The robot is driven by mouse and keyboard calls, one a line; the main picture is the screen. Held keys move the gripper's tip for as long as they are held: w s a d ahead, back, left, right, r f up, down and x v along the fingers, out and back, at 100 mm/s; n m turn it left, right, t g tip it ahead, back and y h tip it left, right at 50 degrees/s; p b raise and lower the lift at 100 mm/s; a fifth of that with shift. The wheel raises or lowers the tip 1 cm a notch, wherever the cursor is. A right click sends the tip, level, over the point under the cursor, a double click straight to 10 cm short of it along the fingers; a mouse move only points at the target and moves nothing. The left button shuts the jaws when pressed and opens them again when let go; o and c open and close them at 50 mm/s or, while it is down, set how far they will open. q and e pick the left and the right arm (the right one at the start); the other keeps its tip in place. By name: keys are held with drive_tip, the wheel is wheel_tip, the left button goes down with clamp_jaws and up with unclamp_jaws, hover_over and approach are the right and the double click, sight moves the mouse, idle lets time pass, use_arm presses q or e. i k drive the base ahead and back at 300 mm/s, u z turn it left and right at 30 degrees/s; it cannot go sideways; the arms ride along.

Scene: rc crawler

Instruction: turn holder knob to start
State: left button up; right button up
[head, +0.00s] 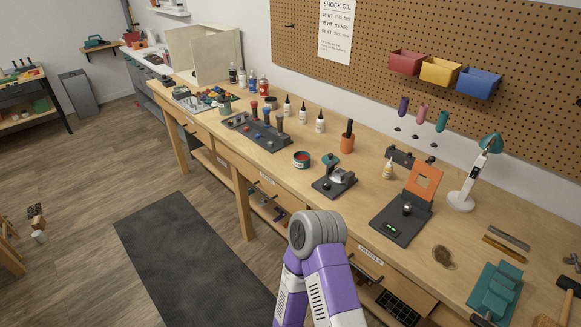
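A dark flat fixture (384,222) with a small round knob (407,208) and an upright orange plate (425,180) stands on the bench right of centre. A small green light or label (391,228) shows on its base. A second dark device (327,188) with a pale curved part stands to its left. I cannot tell for certain which of these is the holder. One of my purple and white arms rises at the bottom centre, its grey joint in front of the bench edge. Neither gripper shows, and nothing visible touches the fixtures.
The long wooden bench (285,163) carries bottles, a tool stand (258,133), an orange cup (347,143), a teal lamp (465,188) and a teal vise (495,290). A drawer below the front edge is open. A dark mat (190,262) lies on the clear floor.

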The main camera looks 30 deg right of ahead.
sight(326, 185)
drive_tip(key=z, duration=0.5)
drive_tip(key=i, duration=1)
drive_tip(key=z, duration=0.85)
